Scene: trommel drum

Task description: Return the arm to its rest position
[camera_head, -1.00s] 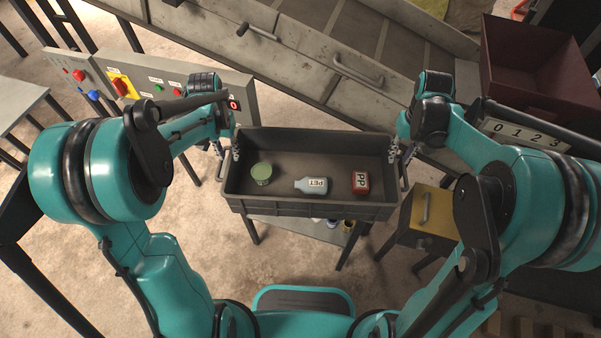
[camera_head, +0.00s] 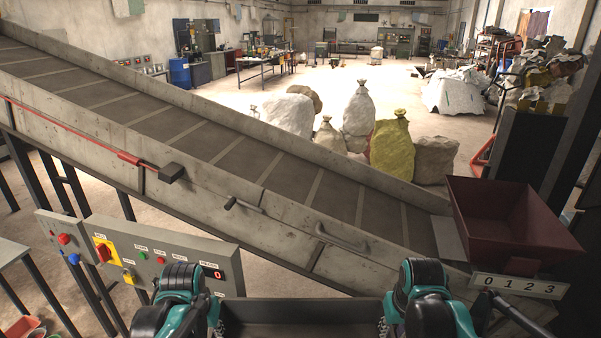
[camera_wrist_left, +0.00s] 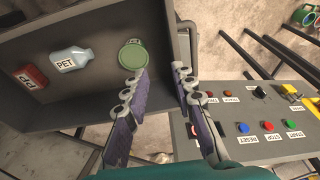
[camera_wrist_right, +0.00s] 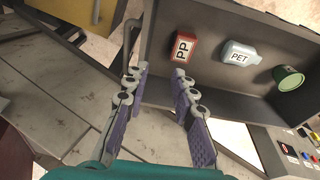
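A dark grey tray (camera_head: 300,312) shows only partly at the bottom of the head view. In the left wrist view a green can (camera_wrist_left: 131,54), a pale blue PET bottle (camera_wrist_left: 70,60) and a red PP container (camera_wrist_left: 30,77) lie in it. My left gripper (camera_wrist_left: 162,72) is open, its fingers apart at one end wall of the tray. My right gripper (camera_wrist_right: 161,72) is open at the opposite end wall, one finger over the tray's inside. The head view shows my wrists at both tray ends; most of the fingers are hidden there.
A sloping conveyor (camera_head: 210,140) crosses beyond the tray. A control panel (camera_head: 140,255) with buttons stands at left, close to my left wrist. A dark red hopper (camera_head: 510,225) and a 0-1-2-3 plate (camera_head: 518,287) are at right. Several sacks (camera_head: 357,115) stand behind.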

